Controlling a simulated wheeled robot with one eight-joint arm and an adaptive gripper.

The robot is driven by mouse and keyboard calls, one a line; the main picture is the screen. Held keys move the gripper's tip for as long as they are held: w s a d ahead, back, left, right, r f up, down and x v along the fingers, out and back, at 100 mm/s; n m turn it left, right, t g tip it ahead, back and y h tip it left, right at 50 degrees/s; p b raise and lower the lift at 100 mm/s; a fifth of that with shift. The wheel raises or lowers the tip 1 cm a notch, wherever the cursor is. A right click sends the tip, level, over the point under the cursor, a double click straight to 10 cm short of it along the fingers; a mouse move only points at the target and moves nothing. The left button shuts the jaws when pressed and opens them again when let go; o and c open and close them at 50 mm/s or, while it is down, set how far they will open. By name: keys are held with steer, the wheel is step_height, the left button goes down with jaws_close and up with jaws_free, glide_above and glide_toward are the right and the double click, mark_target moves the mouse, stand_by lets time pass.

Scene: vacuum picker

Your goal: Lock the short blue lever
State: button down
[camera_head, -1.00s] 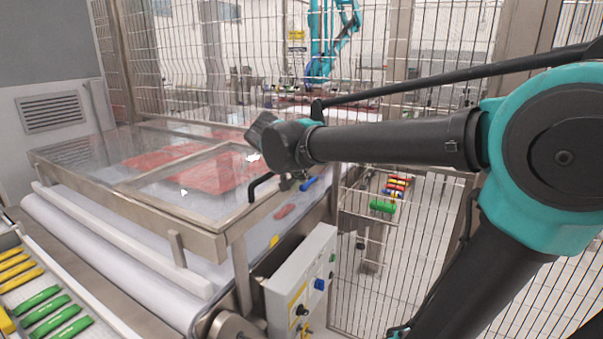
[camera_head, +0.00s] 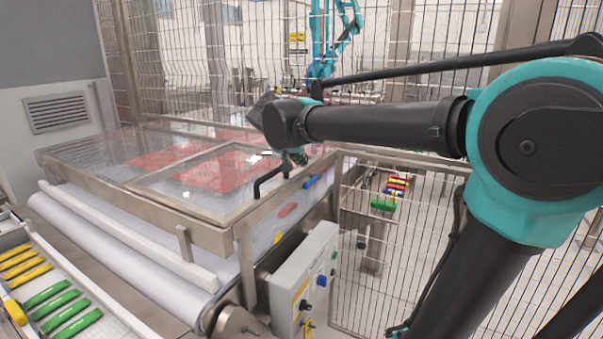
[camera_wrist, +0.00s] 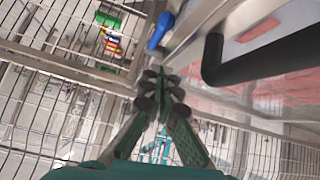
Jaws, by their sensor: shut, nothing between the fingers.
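The short blue lever (camera_head: 312,181) is on the right edge of the metal frame, right of the black handle (camera_head: 268,181). In the wrist view the blue lever (camera_wrist: 160,31) shows beyond my fingertips, above them in the picture, at a slant beside the metal rail. The black handle (camera_wrist: 262,62) is to its right. My gripper (camera_head: 289,162) is in front of the frame edge, left of and slightly above the lever in the head view. In the wrist view my gripper (camera_wrist: 161,82) is shut and empty, apart from the lever.
A clear-topped metal cover (camera_head: 190,206) lies over the conveyor, with red items beneath. A grey control box (camera_head: 303,280) stands below its right corner. Wire fencing (camera_head: 420,235) borders the right side. Green and yellow handles (camera_head: 45,295) lie at lower left.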

steer(key=s+a+f, duration=0.1)
steer(key=s+a, duration=0.3)
steer(key=s, duration=0.4)
steer(key=shift+a+f, duration=0.25)
steer(key=shift+a, duration=0.1)
steer(key=shift+s, duration=0.1)
steer(key=s+d+f+n+g+y, duration=0.1)
steer(key=s+d+f, duration=0.4)
steer(key=f, duration=0.4)
steer(key=s+d+f+n+g+y, duration=0.1)
steer(key=s+d+f, duration=0.4)
steer(key=f, duration=0.5)
steer(key=s+d+f+n+g+y, duration=0.2)
steer(key=s+d+f, duration=0.3)
steer(key=f, duration=0.5)
steer(key=shift+s+d+f+y, duration=0.25)
steer(key=shift+s+d+y, duration=0.05)
steer(key=shift+d, duration=0.65)
